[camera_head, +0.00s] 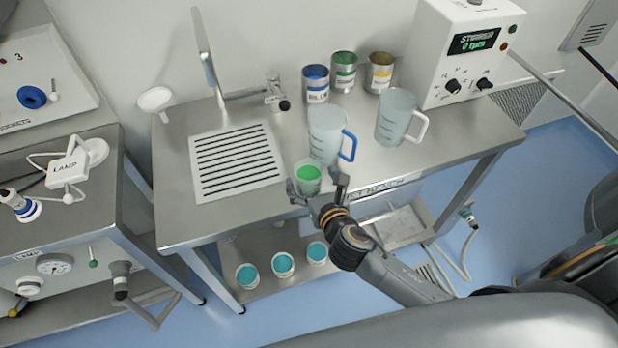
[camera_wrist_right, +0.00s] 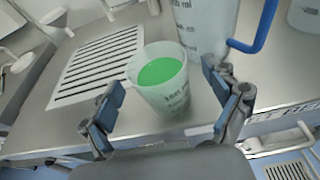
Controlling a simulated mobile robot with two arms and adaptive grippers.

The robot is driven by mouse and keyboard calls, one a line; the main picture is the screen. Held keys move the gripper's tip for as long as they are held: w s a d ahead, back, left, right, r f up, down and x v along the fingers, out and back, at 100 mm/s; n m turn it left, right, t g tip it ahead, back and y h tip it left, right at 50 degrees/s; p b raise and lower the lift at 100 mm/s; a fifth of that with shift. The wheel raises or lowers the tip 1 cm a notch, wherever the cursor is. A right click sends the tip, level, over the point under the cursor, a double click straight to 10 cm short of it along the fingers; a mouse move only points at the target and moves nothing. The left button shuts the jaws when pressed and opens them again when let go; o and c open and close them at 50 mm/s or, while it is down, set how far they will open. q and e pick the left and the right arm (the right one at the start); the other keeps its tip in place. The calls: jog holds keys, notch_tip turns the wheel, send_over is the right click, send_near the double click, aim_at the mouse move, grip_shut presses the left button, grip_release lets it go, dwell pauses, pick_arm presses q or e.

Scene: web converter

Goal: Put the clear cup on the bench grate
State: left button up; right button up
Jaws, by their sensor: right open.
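The clear cup (camera_head: 308,176) holds green liquid and stands upright on the steel bench near its front edge, in front of the blue-handled jug. It also shows in the right wrist view (camera_wrist_right: 172,98). The bench grate (camera_head: 236,160), a pale plate with dark slots, lies to the left of the cup; it is also in the right wrist view (camera_wrist_right: 95,62). My right gripper (camera_head: 318,192) is open at the cup, with one finger on either side of it in the right wrist view (camera_wrist_right: 165,95). I cannot tell whether the fingers touch it. My left gripper is not in view.
The blue-handled jug (camera_head: 327,135) stands close behind the cup. A white-handled jug (camera_head: 393,117), several tins (camera_head: 344,75) and a stirrer box (camera_head: 465,50) stand farther right and back. A tap (camera_head: 276,95) is behind the grate. The grate's surface is clear.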

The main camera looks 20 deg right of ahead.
jog(key=shift+x, duration=1.15)
jog(key=c, duration=1.4)
jog(key=shift+r, duration=0.1)
jog(key=shift+c, duration=0.7)
jog(key=shift+r, duration=0.1)
